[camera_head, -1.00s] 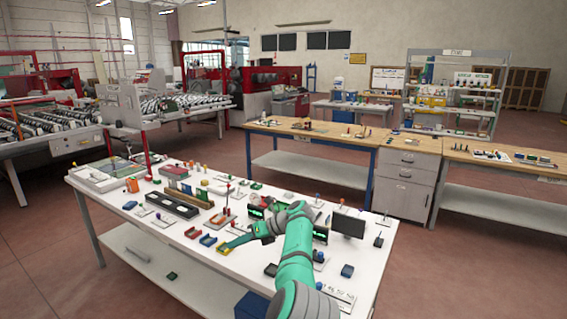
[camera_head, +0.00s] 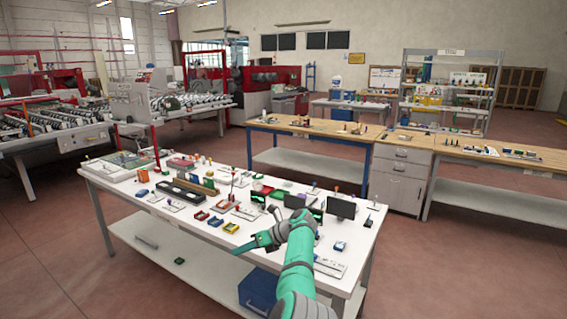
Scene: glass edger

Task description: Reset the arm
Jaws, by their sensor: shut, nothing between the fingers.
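My green arm reaches in from the bottom of the head view. My gripper (camera_head: 243,248) is at the arm's far end and points left, over the front part of the white table (camera_head: 140,210). It is shut and I see nothing held in it. A small yellow tray (camera_head: 231,228) and a blue tray (camera_head: 215,221) lie just beyond the gripper. I cannot tell exactly how high the gripper is above the table top.
The table holds many small items, with dark screens (camera_head: 341,208) at the right and a long black tray (camera_head: 184,194) at the left. A blue crate (camera_head: 258,290) is on the lower shelf. Wooden-topped benches (camera_head: 310,133) and machines stand behind.

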